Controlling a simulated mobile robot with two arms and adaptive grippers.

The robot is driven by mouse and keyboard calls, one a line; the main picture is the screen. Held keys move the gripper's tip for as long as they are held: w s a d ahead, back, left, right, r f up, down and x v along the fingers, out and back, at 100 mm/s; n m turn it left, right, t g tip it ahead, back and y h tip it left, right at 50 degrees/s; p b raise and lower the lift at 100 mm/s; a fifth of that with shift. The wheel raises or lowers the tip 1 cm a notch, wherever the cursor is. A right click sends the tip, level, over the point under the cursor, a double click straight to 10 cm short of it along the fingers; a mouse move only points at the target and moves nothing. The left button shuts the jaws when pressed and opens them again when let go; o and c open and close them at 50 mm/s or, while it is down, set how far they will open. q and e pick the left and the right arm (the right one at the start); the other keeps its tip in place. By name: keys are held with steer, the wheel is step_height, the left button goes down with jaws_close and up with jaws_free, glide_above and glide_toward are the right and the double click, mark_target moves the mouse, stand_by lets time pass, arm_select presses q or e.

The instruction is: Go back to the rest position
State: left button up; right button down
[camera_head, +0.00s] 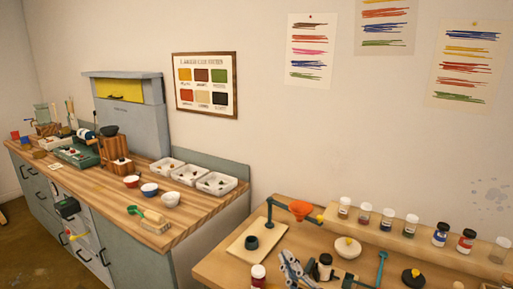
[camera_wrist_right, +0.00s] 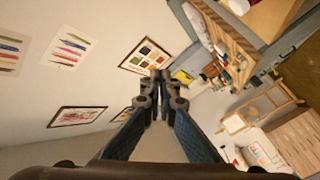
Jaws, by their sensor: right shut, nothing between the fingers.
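My right gripper (camera_head: 291,262) shows at the bottom of the head view, in front of the near wooden table (camera_head: 215,268). It is beside a dark-lidded jar (camera_head: 325,262) there. In the right wrist view its two fingers (camera_wrist_right: 160,77) meet at the tips, shut with nothing between them. Beyond the fingers, that view shows the wall and the room at a tilt. My left gripper is not in view.
The near table holds a stand with an orange funnel (camera_head: 300,209), a white lidded bowl (camera_head: 347,247) and a shelf with several jars (camera_head: 387,217). A long counter (camera_head: 190,212) with trays and bowls runs along the wall at left. Floor shows at far left.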

steer(key=s+d+f+m+g+h, duration=0.45)
steer(key=d+f, duration=0.25)
steer(key=f, duration=0.4)
steer(key=s+d+f+m+g, duration=0.25)
steer(key=s+f, duration=0.25)
steer(key=s, duration=0.3)
steer(key=s+d+f+m+g, duration=0.1)
steer(key=s+d+f+g, duration=0.1)
steer(key=s+f+g, duration=0.5)
steer(key=s+d+f+m, duration=0.2)
steer(key=s+f, duration=0.2)
steer(key=s, duration=0.6)
step_height(320, 180, down, 27)
steer(key=s+g, duration=0.1)
steer(key=s, duration=0.1)
steer(key=s+d+f+g, duration=0.1)
steer(key=s+d+f, duration=0.1)
steer(key=s+f, duration=1.3)
steer(key=shift+s+d+f+n+g, duration=0.15)
steer(key=shift+s+d+n+g, duration=0.2)
steer(key=shift+s, duration=0.5)
